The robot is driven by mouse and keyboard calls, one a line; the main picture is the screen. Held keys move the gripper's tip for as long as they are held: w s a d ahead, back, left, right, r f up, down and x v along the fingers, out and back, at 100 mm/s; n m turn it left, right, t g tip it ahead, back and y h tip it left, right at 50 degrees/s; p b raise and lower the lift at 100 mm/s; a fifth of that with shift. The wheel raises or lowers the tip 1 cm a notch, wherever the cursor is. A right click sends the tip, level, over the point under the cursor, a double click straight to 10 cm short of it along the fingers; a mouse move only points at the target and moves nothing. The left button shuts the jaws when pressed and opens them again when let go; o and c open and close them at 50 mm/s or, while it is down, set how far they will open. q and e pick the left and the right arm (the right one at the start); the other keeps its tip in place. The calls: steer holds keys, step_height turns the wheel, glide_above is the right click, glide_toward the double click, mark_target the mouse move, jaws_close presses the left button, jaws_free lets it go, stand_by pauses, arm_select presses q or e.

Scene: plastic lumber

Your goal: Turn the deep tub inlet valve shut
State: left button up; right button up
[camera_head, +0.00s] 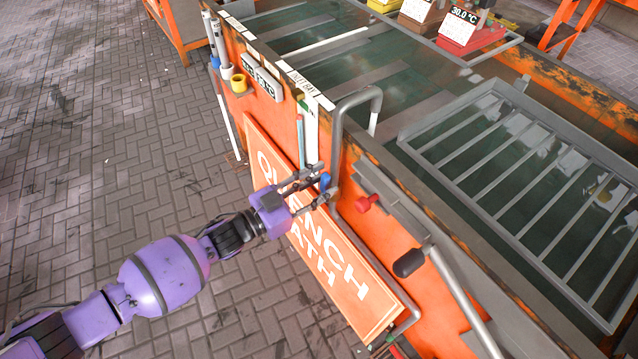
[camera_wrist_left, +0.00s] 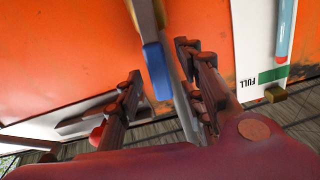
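The inlet valve's blue lever handle (camera_head: 325,181) is at the grey pipe (camera_head: 338,130) that hooks over the rim of the orange tub (camera_head: 235,45). In the left wrist view the blue handle (camera_wrist_left: 157,70) hangs between the fingers of my left gripper (camera_wrist_left: 160,65), with a visible gap on both sides. My left gripper (camera_head: 318,189) is open at the tub's side wall, its fingers spread either side of the handle. Whether a finger touches the handle or pipe cannot be told. My right gripper is not in view.
A "QUENCH BATH" sign (camera_head: 325,245) covers the wall below. A red knob (camera_head: 367,203) and a dark-gripped lever (camera_head: 410,263) lie right of the valve. A level gauge marked FULL (camera_wrist_left: 262,45) stands beside it. A slatted rack (camera_head: 500,170) spans the water. Paving at left is clear.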

arm_select(q)
jaws_close()
steer(key=shift+s+d+m, duration=0.1)
steer(key=shift+s+m, duration=0.05)
steer(key=shift+m, duration=0.15)
steer(key=s+d+f+m+b, duration=0.2)
steer(key=f+m, duration=0.1)
steer(key=m, duration=0.5)
steer(key=s+d+f+m+b, duration=0.1)
steer(key=s+f+m+b, duration=0.2)
steer(key=m, duration=0.5)
steer(key=shift+d+f+b, duration=0.35)
steer(key=shift+f, duration=0.45)
